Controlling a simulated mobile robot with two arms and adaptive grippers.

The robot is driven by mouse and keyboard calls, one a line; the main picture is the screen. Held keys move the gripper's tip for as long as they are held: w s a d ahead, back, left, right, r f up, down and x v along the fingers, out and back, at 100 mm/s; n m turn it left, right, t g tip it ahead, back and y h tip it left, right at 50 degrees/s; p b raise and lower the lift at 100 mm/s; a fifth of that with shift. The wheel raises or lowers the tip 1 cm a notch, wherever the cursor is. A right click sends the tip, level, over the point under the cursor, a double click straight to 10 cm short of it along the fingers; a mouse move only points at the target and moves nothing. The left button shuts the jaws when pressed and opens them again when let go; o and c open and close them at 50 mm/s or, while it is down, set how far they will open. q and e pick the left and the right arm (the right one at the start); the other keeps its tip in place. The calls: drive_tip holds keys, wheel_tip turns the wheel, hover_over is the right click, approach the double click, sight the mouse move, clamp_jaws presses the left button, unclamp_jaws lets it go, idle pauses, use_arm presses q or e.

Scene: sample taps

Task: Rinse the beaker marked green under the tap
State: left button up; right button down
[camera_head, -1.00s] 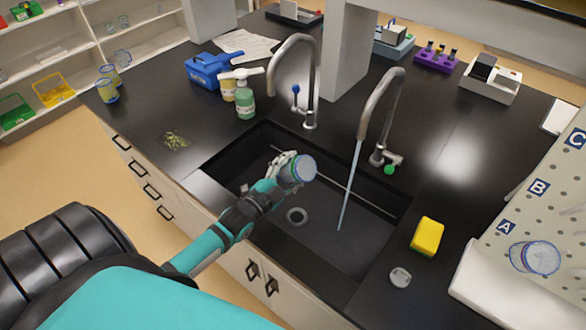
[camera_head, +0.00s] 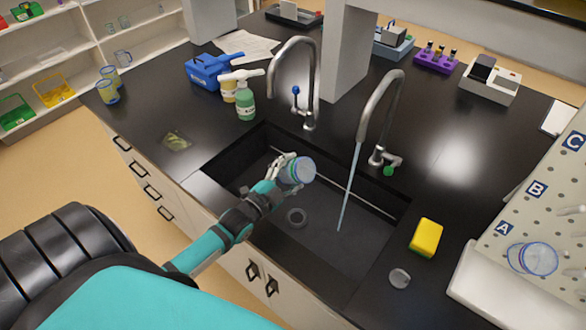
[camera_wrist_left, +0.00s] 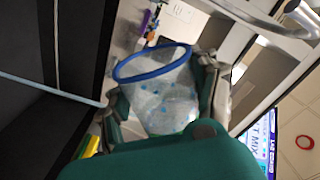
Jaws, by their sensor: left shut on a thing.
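My left gripper (camera_head: 291,171) is shut on a clear beaker (camera_head: 304,171) and holds it tilted over the sink (camera_head: 330,245). The right tap (camera_head: 381,100), with a green knob (camera_head: 388,171), runs a thin stream of water (camera_head: 349,190) into the sink. The beaker is to the left of this stream and apart from it. The stream also crosses the left wrist view (camera_wrist_left: 50,88). The left tap (camera_head: 296,60), with a blue knob (camera_head: 295,90), shows no water. My right gripper is out of view.
A yellow sponge (camera_head: 426,236) and a small clear dish (camera_head: 399,278) lie right of the sink. A pegboard (camera_head: 540,205) marked A, B, C stands at the right, with a clear beaker (camera_head: 540,259) by A. Soap bottles (camera_head: 246,103) and a blue box (camera_head: 210,70) stand behind the sink.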

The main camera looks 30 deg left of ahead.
use_arm(q)
drive_tip(key=shift+r, duration=0.2)
drive_tip(key=shift+f+m, duration=0.15)
drive_tip(key=shift+m, duration=0.15)
drive_tip(key=m, duration=0.2)
drive_tip(key=m+b, duration=0.1)
drive_tip(key=m, duration=0.1)
drive_tip(key=shift+d+f+m, duration=0.1)
drive_tip(key=shift+f+m, duration=0.1)
drive_tip(key=shift+m, duration=0.1)
drive_tip(key=m+b, duration=0.1)
drive_tip(key=m, duration=0.3)
drive_tip(key=shift+f+b, duration=0.1)
drive_tip(key=shift+b, duration=0.3)
drive_tip(key=m+b, duration=0.1)
drive_tip(key=m, duration=0.3)
drive_tip(key=m+b, duration=0.1)
drive_tip(key=m, duration=0.2)
drive_tip(key=shift+m, duration=0.3)
drive_tip(key=m+b, duration=0.1)
drive_tip(key=m, duration=0.4)
drive_tip(key=shift+b, duration=0.4)
drive_tip(key=m+b, duration=0.1)
drive_tip(key=m, duration=0.3)
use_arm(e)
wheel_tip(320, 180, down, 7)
